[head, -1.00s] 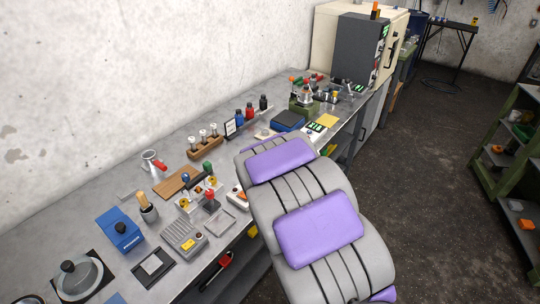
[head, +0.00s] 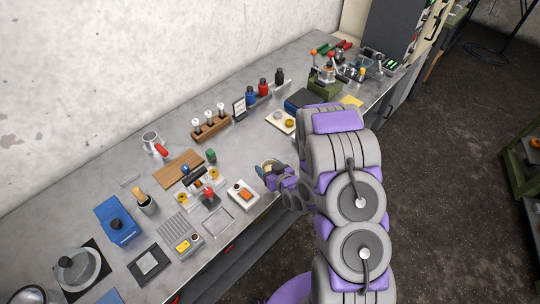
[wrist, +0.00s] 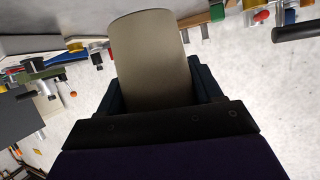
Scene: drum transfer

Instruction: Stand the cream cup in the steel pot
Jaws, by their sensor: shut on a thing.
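My gripper (head: 270,175) is at the front edge of the bench, right of centre in the head view, shut on the cream cup (head: 268,164). In the wrist view the cup (wrist: 150,55) stands out between the two dark fingers of my gripper (wrist: 157,88). In the head view the cup's rim faces up; most of its side is hidden by the gripper. A round steel vessel, seemingly the steel pot (head: 30,295), is cut off at the bottom left corner. I cannot see its inside clearly.
A blue box (head: 120,221), a brush holder (head: 146,203), a grey ribbed block (head: 181,232) and a white box with an orange top (head: 243,194) crowd the bench between.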

